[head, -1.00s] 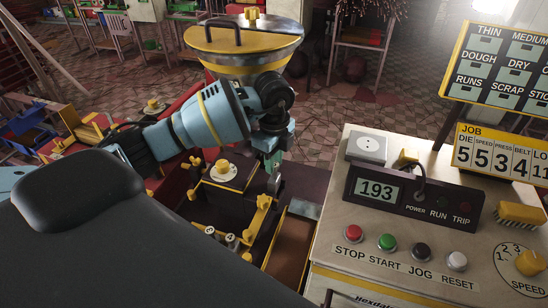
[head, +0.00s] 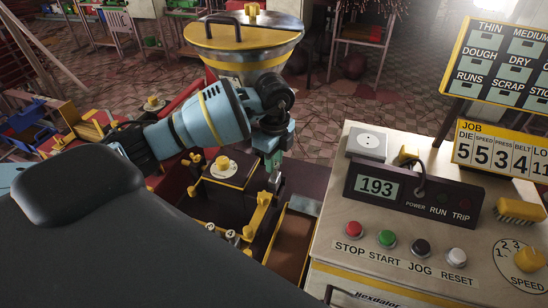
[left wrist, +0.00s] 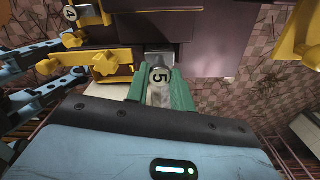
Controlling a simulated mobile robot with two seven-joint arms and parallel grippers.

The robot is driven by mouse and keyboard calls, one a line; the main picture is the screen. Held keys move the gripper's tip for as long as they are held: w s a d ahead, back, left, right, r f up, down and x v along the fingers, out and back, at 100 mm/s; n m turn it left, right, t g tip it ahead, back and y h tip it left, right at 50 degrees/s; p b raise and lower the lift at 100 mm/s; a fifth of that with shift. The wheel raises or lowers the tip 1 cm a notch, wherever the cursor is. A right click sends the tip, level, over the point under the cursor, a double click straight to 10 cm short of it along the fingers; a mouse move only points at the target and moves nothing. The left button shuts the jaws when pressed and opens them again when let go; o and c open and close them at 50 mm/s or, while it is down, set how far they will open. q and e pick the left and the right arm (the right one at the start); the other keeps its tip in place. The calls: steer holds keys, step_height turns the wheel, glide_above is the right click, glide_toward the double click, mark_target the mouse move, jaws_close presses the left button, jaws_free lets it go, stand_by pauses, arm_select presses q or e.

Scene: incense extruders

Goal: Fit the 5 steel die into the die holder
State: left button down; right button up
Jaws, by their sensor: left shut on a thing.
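My left gripper (head: 272,164) is shut on the steel die (head: 275,182), a grey block pointing down. The die is at the dark extruder body with yellow clamp parts (head: 262,214), which also show in the left wrist view (left wrist: 104,62). The die holder's opening is hard to make out, and I cannot tell whether the die touches it. My right gripper is not in view.
A yellow-topped hopper (head: 243,34) stands behind my left wrist. A control console (head: 412,205) with a display and buttons stands at the right. A brown tray (head: 291,240) lies between extruder and console. Several small metal cylinders (head: 240,236) stand in front.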

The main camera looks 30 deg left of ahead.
arm_select(q)
steer(key=shift+f, duration=1.1)
stand_by(0.9)
steer(key=c, duration=1.1)
jaws_free()
steer(key=shift+f, duration=0.1)
step_height(320, 180, up, 8)
steer(key=shift+f, duration=0.1)
